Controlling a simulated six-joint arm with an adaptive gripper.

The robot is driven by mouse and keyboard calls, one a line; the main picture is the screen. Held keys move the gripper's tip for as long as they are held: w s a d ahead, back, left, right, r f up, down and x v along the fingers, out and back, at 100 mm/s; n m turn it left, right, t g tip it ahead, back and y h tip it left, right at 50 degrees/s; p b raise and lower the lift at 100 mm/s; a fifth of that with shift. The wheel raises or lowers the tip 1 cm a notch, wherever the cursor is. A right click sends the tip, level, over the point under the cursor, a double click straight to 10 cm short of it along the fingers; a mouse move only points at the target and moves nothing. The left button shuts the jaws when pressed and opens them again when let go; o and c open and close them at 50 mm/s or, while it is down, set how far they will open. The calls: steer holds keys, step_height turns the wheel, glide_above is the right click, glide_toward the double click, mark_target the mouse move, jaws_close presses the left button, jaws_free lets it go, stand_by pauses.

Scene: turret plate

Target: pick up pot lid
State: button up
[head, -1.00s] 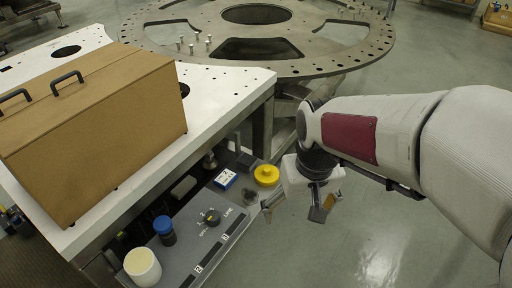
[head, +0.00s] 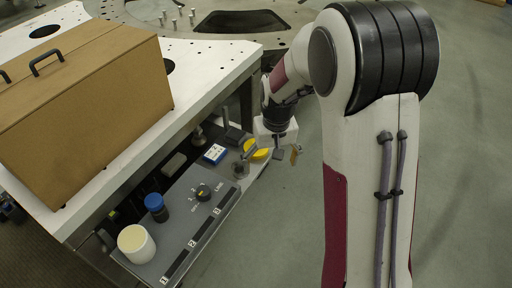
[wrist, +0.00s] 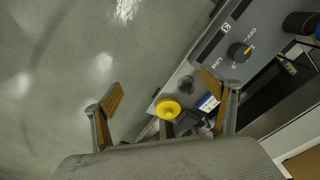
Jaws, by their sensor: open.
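The pot lid looks to be the round yellow piece with a raised knob (head: 261,154), at the far end of the grey shelf below the white table. It also shows in the wrist view (wrist: 168,109), between the fingers in the picture and farther away than they are. My gripper (head: 274,154) is open and empty, above and beside the lid, and partly covers it in the head view. Its two tan-padded fingers show wide apart in the wrist view (wrist: 163,88). I cannot tell the exact gap to the lid.
A blue-and-white box (head: 215,153), a dark round piece (head: 240,170), a blue-capped jar (head: 157,207) and a white cup (head: 136,243) stand on the shelf by a dial (head: 203,192). The white table (head: 205,82) overhangs it, bearing a brown case (head: 85,110). Floor at right is open.

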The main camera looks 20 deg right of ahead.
steer(key=w+d+f+t, duration=0.1)
steer(key=w+f, duration=1)
step_height(320, 180, up, 3)
steer(key=t, duration=0.3)
glide_above(258, 152)
steer(key=shift+s+f, duration=0.15)
steer(key=shift+s, duration=0.1)
steer(key=shift+f, duration=0.1)
steer(key=shift+w+f+g, duration=0.15)
steer(key=shift+w+f, duration=0.05)
steer(key=shift+f, duration=0.25)
steer(key=shift+w+f+g, duration=0.15)
steer(key=shift+f, duration=0.3)
steer(key=shift+w+f, duration=0.15)
steer(key=shift+f, duration=0.05)
steer(key=shift+f, duration=0.15)
steer(key=shift+w+x, duration=0.2)
steer(key=shift+x, duration=2.25)
